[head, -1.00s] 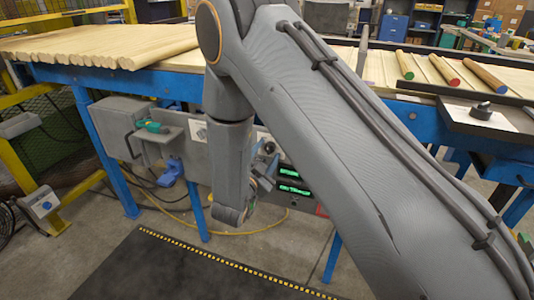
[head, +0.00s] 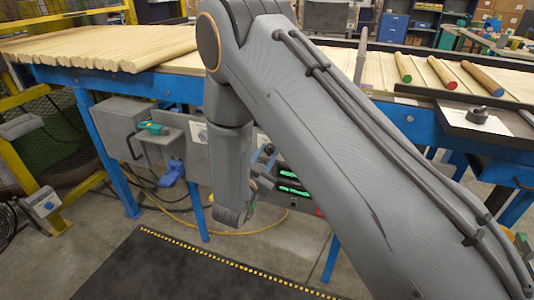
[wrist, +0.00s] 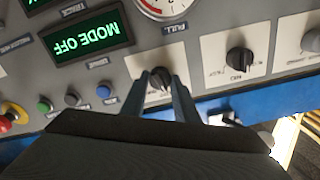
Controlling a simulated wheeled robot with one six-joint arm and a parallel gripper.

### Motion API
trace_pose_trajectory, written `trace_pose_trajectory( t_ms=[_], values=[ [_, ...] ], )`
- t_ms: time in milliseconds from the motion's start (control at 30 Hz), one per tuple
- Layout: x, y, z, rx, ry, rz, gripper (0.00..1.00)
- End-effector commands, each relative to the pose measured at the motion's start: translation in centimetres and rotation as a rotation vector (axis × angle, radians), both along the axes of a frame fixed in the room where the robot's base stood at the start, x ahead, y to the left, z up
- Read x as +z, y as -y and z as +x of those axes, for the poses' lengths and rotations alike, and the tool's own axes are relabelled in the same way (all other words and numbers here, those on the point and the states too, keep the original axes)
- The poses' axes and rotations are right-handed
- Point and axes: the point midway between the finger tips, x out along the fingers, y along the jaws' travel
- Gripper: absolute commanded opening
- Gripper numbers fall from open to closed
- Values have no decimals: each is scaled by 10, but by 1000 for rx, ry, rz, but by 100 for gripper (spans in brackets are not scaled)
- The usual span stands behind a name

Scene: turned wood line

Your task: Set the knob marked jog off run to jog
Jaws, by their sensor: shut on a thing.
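In the wrist view, which is upside down, a dark rotary knob (wrist: 160,80) sits on a pale plate on the grey control panel (wrist: 205,20). My gripper (wrist: 162,84) has one finger on each side of this knob and is shut on it. Its label is too small to read and is partly covered by the fingers. A lit green display (wrist: 85,43) on the panel reads MODE OFF. In the head view my arm hides the knob and most of the gripper; green displays (head: 290,182) show beside the arm.
In the wrist view another dark knob (wrist: 240,60) is to the right, with a further grey knob (wrist: 312,40) at the edge. A blue button (wrist: 104,91), a green button (wrist: 44,106) and a red-and-yellow stop button (wrist: 12,116) lie left. A blue table frame (head: 395,112) stands above the panel.

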Motion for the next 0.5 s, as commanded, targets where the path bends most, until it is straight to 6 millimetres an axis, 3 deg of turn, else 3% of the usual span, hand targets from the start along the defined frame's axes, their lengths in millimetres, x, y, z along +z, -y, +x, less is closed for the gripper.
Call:
trace_pose_trajectory(
  t_ms=[500],
  values=[
    [0, 0, -1, 0, -138, -377, 5]
  ],
)
